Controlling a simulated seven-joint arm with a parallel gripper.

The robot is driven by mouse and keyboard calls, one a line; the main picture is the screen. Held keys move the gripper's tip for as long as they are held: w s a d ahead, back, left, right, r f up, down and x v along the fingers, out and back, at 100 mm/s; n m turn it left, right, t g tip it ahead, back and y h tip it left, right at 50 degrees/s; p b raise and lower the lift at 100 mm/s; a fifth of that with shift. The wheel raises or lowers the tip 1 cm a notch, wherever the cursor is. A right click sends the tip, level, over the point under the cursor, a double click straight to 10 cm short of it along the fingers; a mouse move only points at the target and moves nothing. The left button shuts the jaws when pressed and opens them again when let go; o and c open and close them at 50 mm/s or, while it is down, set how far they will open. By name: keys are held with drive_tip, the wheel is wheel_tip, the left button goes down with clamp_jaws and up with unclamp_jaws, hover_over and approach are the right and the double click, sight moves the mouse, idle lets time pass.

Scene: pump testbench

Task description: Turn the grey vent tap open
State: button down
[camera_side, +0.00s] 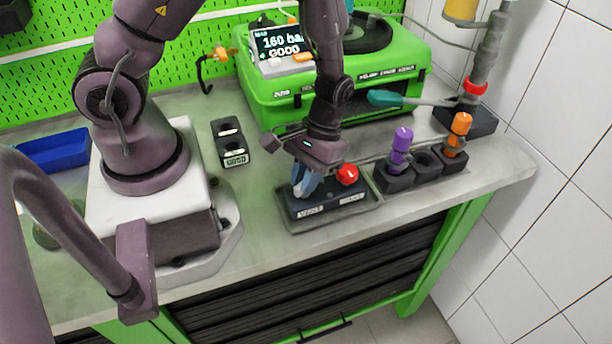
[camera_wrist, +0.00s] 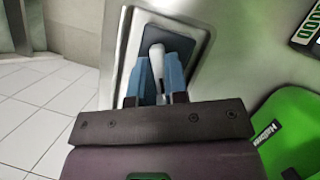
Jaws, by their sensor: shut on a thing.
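My gripper (camera_side: 303,190) points down at the left end of a black block in a metal tray (camera_side: 292,224). Its blue fingers are shut on the grey vent tap (camera_wrist: 156,52), whose pale lever shows between them in the wrist view, where my gripper (camera_wrist: 158,75) also shows. In the side view the fingers hide the tap. The black block (camera_side: 345,200) carries two white labels on its front, too small to read surely. A red knob (camera_side: 347,173) stands on the block, right of my gripper and close to it.
A green pump unit (camera_side: 290,105) stands behind, its display (camera_side: 280,42) reading "160 bar GOOD". Purple (camera_side: 401,140) and orange (camera_side: 460,124) cylinders stand in black holders at the right. A black two-socket block (camera_side: 230,142) and a blue bin (camera_side: 55,152) are at the left.

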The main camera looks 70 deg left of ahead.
drive_tip(key=n+t+h, duration=0.1)
drive_tip(key=n, duration=0.5)
drive_tip(key=shift+a+t+h, duration=0.15)
drive_tip(key=shift+t+h, duration=0.25)
drive_tip(key=n+t, duration=0.1)
drive_tip(key=n, duration=0.2)
drive_tip(key=n+t, duration=0.1)
drive_tip(key=n, duration=0.2)
drive_tip(key=shift+s+n+h, duration=0.1)
drive_tip(key=shift+n+h, duration=0.2)
drive_tip(key=c, duration=1.1)
unclamp_jaws()
drive_tip(key=shift+c, duration=0.2)
drive_tip(key=shift+r, duration=0.1)
drive_tip(key=v, duration=1.2)
drive_tip(key=shift+s+a+r, duration=0.2)
drive_tip(key=shift+a+r, duration=0.05)
drive_tip(key=shift+r, duration=0.1)
